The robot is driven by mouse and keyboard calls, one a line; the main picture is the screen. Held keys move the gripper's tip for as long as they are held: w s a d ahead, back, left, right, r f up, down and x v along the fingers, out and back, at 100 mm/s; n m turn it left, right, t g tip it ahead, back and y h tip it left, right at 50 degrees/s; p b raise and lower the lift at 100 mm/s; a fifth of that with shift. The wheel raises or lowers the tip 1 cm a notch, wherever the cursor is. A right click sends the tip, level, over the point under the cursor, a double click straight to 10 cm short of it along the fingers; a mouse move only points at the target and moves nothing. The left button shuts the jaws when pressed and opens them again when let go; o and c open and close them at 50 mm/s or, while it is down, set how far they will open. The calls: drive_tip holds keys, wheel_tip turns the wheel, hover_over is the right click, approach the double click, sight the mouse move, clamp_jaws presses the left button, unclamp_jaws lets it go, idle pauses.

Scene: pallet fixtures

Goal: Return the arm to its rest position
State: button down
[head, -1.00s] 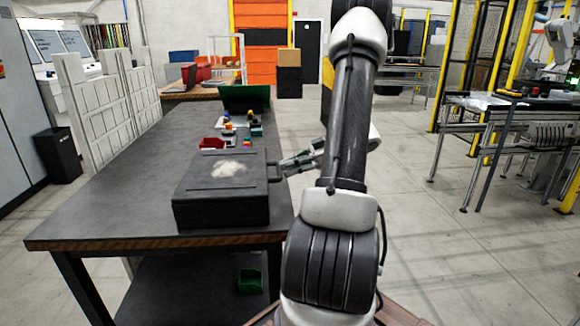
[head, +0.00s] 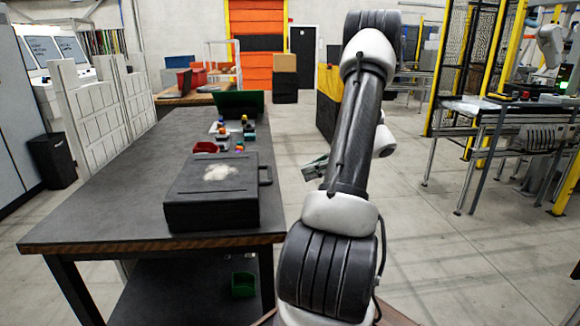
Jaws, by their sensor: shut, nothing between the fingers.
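My gripper (head: 308,171) is at the end of my arm, off the right edge of the table and apart from everything on it. It is partly hidden behind my arm's large dark link. It is shut and empty. My arm rises from the bottom of the view, right of the middle, with its elbow near the top.
A dark case (head: 212,204) with a side handle lies shut on the long table (head: 100,218). Behind it are a red bin (head: 205,147), small coloured parts and a green bin (head: 238,103). A green bin (head: 243,284) is on the lower shelf. The floor right of my arm is clear.

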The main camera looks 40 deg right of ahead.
drive_tip(key=shift+s+d+f, duration=0.1)
drive_tip(key=shift+d, duration=0.05)
drive_tip(key=s+f+m+g+h, duration=0.15)
drive_tip(key=s+f+m, duration=0.3)
drive_tip(key=m, duration=0.45)
drive_tip(key=s+a+r+m+g+h, duration=0.2)
drive_tip(key=s+a+r+m+g, duration=0.1)
drive_tip(key=s+a+m+g, duration=0.3)
drive_tip(key=s+a+r+n+t+h, duration=0.1)
drive_tip(key=a+r+n+t+h, duration=0.1)
drive_tip(key=a+r+h, duration=0.2)
drive_tip(key=s+a+r+n+t+h, duration=0.1)
drive_tip(key=a+r+n+h, duration=0.1)
drive_tip(key=a+r, duration=0.9)
drive_tip(key=a+h, duration=0.1)
drive_tip(key=a, duration=0.2)
drive_tip(key=shift+s+a+r+t+h, duration=0.25)
drive_tip(key=shift+s+a+t+h, duration=0.05)
drive_tip(key=shift+s+t+h, duration=0.1)
